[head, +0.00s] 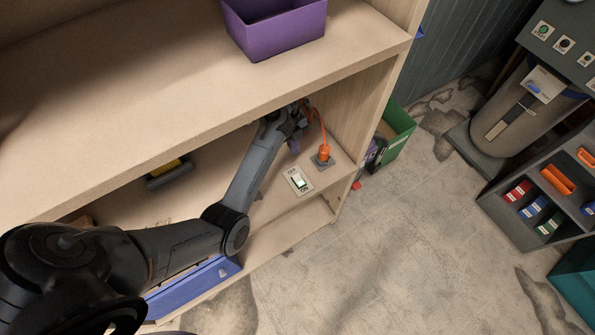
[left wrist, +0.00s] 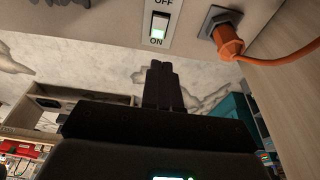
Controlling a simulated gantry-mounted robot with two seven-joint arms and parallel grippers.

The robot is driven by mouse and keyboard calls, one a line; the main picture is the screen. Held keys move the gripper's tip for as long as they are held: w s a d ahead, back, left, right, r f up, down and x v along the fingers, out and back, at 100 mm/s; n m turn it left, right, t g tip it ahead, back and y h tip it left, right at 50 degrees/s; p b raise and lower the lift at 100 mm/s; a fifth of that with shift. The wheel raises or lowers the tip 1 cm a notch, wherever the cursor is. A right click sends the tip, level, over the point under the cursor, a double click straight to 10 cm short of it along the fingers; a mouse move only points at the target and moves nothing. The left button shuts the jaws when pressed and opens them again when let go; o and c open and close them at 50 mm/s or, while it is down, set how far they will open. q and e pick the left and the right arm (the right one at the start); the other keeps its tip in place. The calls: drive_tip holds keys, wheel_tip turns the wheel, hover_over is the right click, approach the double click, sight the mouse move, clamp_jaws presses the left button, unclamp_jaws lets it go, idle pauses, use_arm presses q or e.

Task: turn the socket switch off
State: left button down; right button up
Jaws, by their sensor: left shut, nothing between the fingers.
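The socket switch (head: 299,181) is a white plate with OFF and ON labels on the lower shelf of the wooden unit. It also shows at the top of the left wrist view (left wrist: 158,27), where its rocker glows green at the ON end. My left gripper (head: 295,122) reaches into the shelf, apart from the switch and beyond it in the head view; its fingertips are hard to make out there. In the left wrist view the fingers (left wrist: 162,68) are together and empty, just below the ON label in the picture. My right gripper is out of view.
An orange plug (head: 323,154) sits in a grey socket beside the switch, its cable rising near my gripper. A purple bin (head: 275,28) stands on the shelf above. The side panel (head: 362,110) bounds the shelf at right. A green crate (head: 397,133) stands outside.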

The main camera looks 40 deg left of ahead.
use_arm(q)
drive_tip(key=shift+f, duration=0.1)
approach(298, 177)
drive_tip(key=x, duration=0.5)
drive_tip(key=shift+s+d+f, duration=0.1)
drive_tip(key=shift+d, duration=0.15)
drive_tip(key=shift+f, duration=0.45)
